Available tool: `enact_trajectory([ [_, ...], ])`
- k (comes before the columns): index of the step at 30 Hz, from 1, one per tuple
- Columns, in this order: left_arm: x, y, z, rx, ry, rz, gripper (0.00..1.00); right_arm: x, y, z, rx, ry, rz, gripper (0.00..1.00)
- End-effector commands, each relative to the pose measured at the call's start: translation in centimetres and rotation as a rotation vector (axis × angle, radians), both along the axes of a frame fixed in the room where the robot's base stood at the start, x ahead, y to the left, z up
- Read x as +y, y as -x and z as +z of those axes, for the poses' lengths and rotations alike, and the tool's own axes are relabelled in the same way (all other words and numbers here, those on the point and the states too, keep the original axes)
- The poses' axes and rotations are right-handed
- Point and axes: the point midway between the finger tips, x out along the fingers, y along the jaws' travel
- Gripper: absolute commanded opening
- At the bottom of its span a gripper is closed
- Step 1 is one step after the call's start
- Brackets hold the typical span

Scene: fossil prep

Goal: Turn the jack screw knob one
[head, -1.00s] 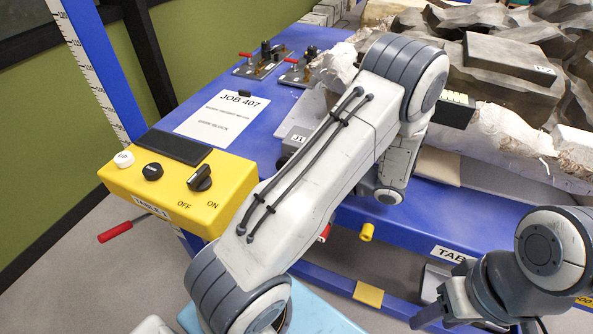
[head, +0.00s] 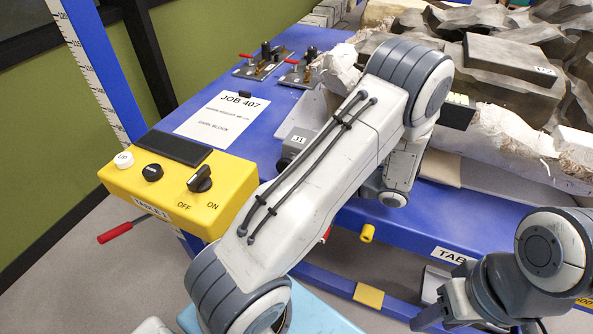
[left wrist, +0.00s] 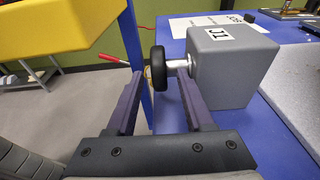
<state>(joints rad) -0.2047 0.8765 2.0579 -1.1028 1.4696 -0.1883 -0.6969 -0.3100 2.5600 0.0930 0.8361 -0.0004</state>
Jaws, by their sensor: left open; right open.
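The grey jack block marked J1 (left wrist: 228,65) stands on the blue table, with a black round knob (left wrist: 157,68) on a short metal shaft at its left side. My left gripper (left wrist: 160,76) is open in the left wrist view. Its two fingertips lie on either side of the knob in the picture; I cannot tell whether either touches it. In the head view the block (head: 299,141) is partly hidden by my left arm, and the left gripper is hidden behind it. My right gripper (head: 475,318) is low at the right edge, open and apart from the jack.
A yellow control box (head: 180,190) with a dial and buttons is at the table's left corner. A paper sheet marked JOB 407 (head: 222,117) lies behind it. Red-handled clamps (head: 262,62) stand at the back. Large rocks (head: 505,75) fill the right side.

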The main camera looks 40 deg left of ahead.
Motion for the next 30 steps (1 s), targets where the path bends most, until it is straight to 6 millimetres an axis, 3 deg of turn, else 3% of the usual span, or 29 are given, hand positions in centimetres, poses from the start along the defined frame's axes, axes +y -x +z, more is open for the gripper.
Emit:
enact_trajectory([
  [9, -5.9, -1.5, 1.1, -0.003, 0.000, -0.005, 0.53, 0.0, 0.0, -0.1, 0.000, 0.000, 0.000, 0.50],
  [15, -8.5, -2.1, 1.6, -0.002, 0.001, -0.002, 0.53, 0.0, 0.0, -0.2, 0.000, 0.000, 0.000, 0.50],
  [30, -9.1, -2.2, 1.8, 0.000, 0.000, 0.000, 0.53, 0.0, 0.0, -0.2, 0.000, 0.000, 0.000, 0.50],
])
